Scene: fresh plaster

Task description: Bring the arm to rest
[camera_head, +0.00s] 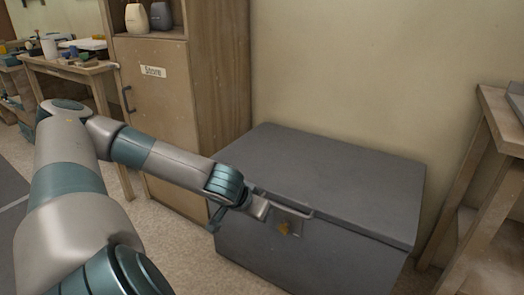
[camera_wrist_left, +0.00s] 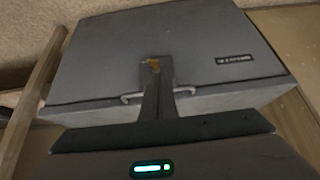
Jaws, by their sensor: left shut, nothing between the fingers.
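A large grey chest (camera_head: 340,180) stands on the floor against the wall with its lid down. My left arm comes in from the left, and its gripper (camera_head: 263,211) is at the chest's front, near the metal handle (camera_head: 305,213) and a small yellow mark (camera_head: 284,228). In the left wrist view the shut, empty fingers (camera_wrist_left: 157,85) point toward the chest (camera_wrist_left: 195,45), overlapping the handle (camera_wrist_left: 131,98) and the yellow mark (camera_wrist_left: 153,62). I cannot tell whether the fingers touch the chest. My right gripper is in neither view.
A wooden cabinet (camera_head: 160,115) with its door shut stands left of the chest, with two vases (camera_head: 137,19) on its shelf. A cluttered wooden table (camera_head: 75,68) is at the far left. A wooden bench (camera_head: 497,125) is at the right. Some floor (camera_head: 185,245) before the chest is clear.

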